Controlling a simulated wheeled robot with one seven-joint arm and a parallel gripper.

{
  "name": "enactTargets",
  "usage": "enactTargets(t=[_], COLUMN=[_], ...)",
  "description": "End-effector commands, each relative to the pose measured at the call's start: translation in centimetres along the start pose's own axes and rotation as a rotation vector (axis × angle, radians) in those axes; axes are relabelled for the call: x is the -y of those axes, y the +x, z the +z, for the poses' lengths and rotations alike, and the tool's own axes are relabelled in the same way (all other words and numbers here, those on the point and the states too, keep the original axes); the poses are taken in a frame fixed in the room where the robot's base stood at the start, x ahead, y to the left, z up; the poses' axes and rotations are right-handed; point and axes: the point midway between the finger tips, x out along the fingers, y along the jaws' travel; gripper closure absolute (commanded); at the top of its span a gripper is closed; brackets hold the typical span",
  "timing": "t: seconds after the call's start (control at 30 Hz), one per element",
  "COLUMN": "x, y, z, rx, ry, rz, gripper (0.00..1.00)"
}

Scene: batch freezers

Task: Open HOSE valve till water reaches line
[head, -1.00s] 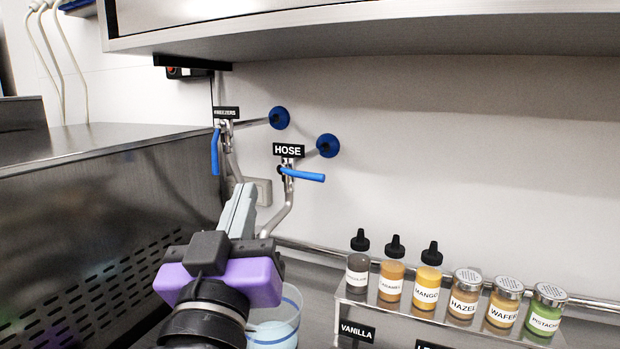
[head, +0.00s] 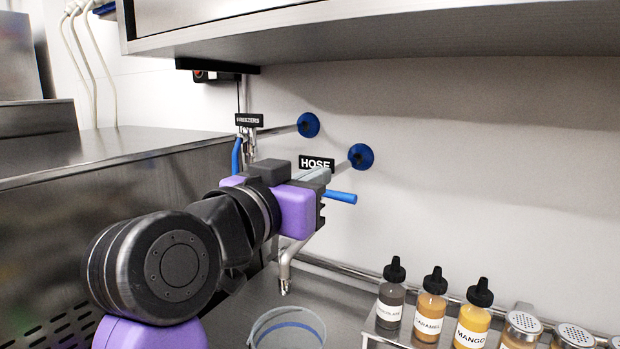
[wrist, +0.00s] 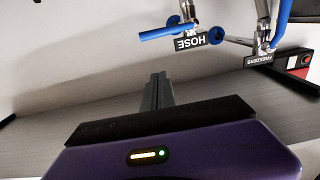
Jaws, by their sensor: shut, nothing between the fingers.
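The HOSE sign (head: 317,163) is on the wall pipe, with its blue lever (head: 341,197) pointing sideways to the right. My gripper (head: 316,176) is in front of this valve, its fingers shut and empty, hiding the valve body and part of the lever. In the wrist view, which is upside down, the fingers (wrist: 158,92) are shut and apart from the blue HOSE lever (wrist: 165,33). The HOSE spout (head: 284,288) hangs above a clear bucket (head: 262,325) with a blue line. No stream shows, and the water level is unclear.
The FREEZERS valve, with its blue lever (head: 236,155) pointing down, is just left of HOSE. A rack of sauce bottles (head: 432,308) and shakers stands at lower right. A steel cabinet (head: 100,180) is at left, and a shelf (head: 380,35) overhangs above.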

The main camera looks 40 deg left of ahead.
Motion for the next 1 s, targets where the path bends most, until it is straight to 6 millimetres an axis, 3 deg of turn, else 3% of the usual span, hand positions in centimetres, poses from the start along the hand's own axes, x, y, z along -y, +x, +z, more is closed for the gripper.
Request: enactTargets(t=[0.33, 0.6, 1.0], x=[0.0, 0.1, 0.0], y=[6.6, 7.1, 7.2], z=[0.1, 3.3, 3.9], rx=[0.002, 0.0, -0.002], ry=[-0.002, -0.001, 0.0], rz=[-0.001, -0.002, -0.002], gripper=[1.0, 1.0, 1.0])
